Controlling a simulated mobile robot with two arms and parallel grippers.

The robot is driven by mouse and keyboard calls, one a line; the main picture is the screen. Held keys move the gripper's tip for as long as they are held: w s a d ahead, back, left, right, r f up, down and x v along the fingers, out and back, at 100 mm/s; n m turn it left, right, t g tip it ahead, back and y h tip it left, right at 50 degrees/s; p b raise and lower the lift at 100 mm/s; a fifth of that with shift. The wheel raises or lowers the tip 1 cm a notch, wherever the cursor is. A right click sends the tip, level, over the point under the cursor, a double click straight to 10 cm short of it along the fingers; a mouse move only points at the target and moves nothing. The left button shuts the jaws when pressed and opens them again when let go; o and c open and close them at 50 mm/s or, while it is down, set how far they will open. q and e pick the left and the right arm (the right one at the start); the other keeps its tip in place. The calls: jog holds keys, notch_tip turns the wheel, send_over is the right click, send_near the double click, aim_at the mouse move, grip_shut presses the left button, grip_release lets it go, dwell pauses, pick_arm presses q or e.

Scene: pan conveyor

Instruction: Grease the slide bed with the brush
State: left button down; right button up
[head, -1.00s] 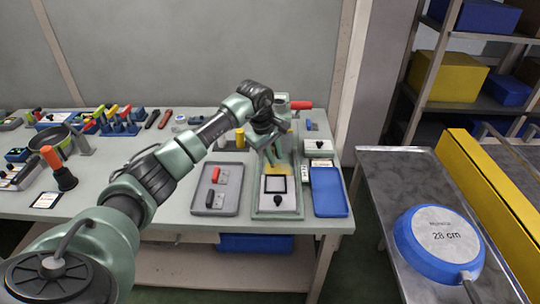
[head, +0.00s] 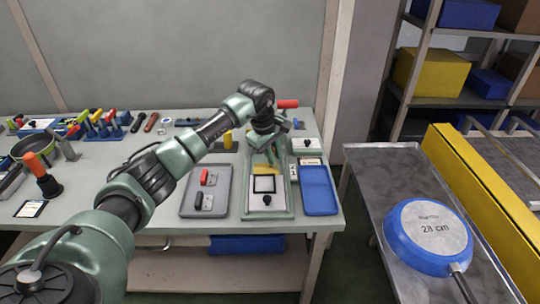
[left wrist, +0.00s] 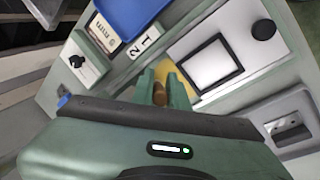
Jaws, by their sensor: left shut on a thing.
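The slide bed is part of a long green-framed fixture (head: 290,205) on the table, with a pale plate (head: 266,201) bearing a black square frame and knob at its near end. A yellowish patch (head: 262,169) shows on the bed beyond the plate. My left gripper (head: 268,156) is low over the bed's far part. In the left wrist view its green fingers (left wrist: 160,92) are shut on a brown, rounded piece (left wrist: 159,94), which looks like the brush handle. The bristles are hidden, so I cannot tell whether they touch the bed. My right gripper is out of view.
A grey tray (head: 222,210) with a red and a black-handled block lies left of the fixture. A blue tray (head: 319,191) lies close on its right. A red handle (head: 288,104) sticks out behind. A blue-rimmed pan (head: 430,236) sits on the metal surface at right.

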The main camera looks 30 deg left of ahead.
pick_arm(q)
jog(key=shift+w+d, duration=0.45)
jog(key=shift+d, duration=0.25)
jog(key=shift+s+a, duration=0.6)
jog(key=shift+a, duration=0.4)
jog(key=shift+s+a, duration=0.65)
jog(key=shift+a, duration=0.3)
jog(key=shift+s+a, duration=0.6)
jog(key=shift+a, duration=0.4)
jog(key=shift+w+d, duration=0.4)
jog(key=shift+d, duration=0.2)
jog(key=shift+w+d, duration=0.35)
jog(key=shift+d, duration=0.2)
jog(key=shift+w+d+b, duration=0.2)
jog(key=shift+w+d, duration=0.15)
jog(key=shift+d, duration=0.25)
jog(key=shift+w+d+b, duration=0.15)
jog(key=shift+w+d, duration=0.2)
jog(key=shift+d, duration=0.2)
jog(key=shift+d, duration=0.1)
jog(key=shift+w+d, duration=0.4)
jog(key=shift+d, duration=0.15)
jog(key=shift+r, duration=0.15)
